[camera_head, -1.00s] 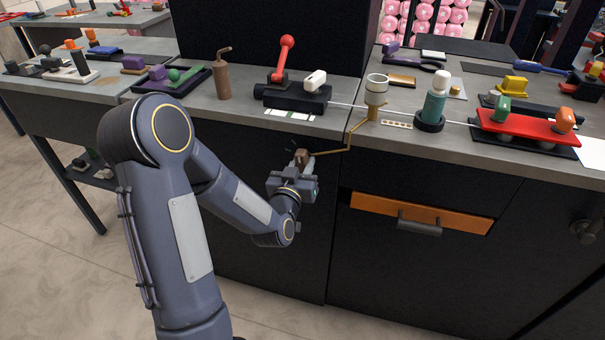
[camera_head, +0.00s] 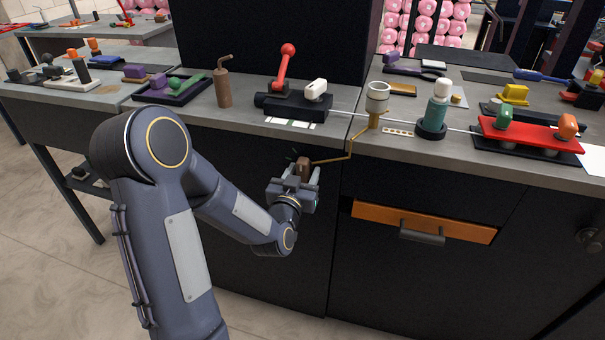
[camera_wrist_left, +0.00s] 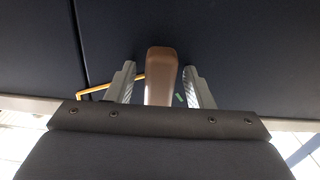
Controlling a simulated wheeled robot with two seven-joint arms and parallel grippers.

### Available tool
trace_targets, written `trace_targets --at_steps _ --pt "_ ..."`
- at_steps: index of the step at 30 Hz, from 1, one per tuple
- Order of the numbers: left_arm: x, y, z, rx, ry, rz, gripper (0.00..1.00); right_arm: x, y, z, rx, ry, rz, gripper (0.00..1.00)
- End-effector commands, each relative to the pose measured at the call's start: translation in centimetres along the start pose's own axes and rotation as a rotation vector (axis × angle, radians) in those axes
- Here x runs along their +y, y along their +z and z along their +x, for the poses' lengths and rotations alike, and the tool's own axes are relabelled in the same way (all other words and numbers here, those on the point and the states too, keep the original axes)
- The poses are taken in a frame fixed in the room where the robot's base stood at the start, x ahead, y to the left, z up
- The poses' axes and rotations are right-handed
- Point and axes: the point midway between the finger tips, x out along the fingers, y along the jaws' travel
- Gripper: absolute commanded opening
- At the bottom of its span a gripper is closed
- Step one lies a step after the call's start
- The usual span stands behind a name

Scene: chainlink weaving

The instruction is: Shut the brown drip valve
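The brown drip valve (camera_head: 304,166) is a small brown handle at the lower end of a thin brass pipe (camera_head: 350,146), in front of the dark cabinet below the bench edge. The pipe runs up to a cream cup (camera_head: 377,97) on the bench. My left gripper (camera_head: 301,174) is below the handle with its fingers apart. In the left wrist view the brown handle (camera_wrist_left: 161,76) stands between the two fingers (camera_wrist_left: 158,72), with a gap on each side. The handle hides part of the pipe. My right gripper is not in view.
The bench edge (camera_head: 250,125) is just above the gripper. An orange drawer front (camera_head: 375,212) with a dark handle (camera_head: 422,236) is to the right. A teal bottle (camera_head: 437,112), a red lever (camera_head: 284,67) and a brown bottle (camera_head: 223,88) stand on the bench.

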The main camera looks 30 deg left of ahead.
Motion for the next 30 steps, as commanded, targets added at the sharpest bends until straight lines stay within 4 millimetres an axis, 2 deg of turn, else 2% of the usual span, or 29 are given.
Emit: trace_targets --at_steps 8,11,21,25,30 --pt "0.0 0.0 -0.2 0.002 0.000 0.000 0.47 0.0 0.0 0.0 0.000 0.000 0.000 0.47" --pt "0.1 0.1 -1.2 0.000 0.001 0.000 0.47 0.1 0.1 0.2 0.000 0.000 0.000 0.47" --pt "0.0 0.1 -6.7 0.001 0.000 0.000 0.47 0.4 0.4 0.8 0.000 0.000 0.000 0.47" --pt "0.0 0.1 -7.6 0.000 0.000 0.000 0.47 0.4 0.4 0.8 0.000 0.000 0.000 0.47" --pt "0.0 0.0 -7.8 0.001 0.000 0.000 0.47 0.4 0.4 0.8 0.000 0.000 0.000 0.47"
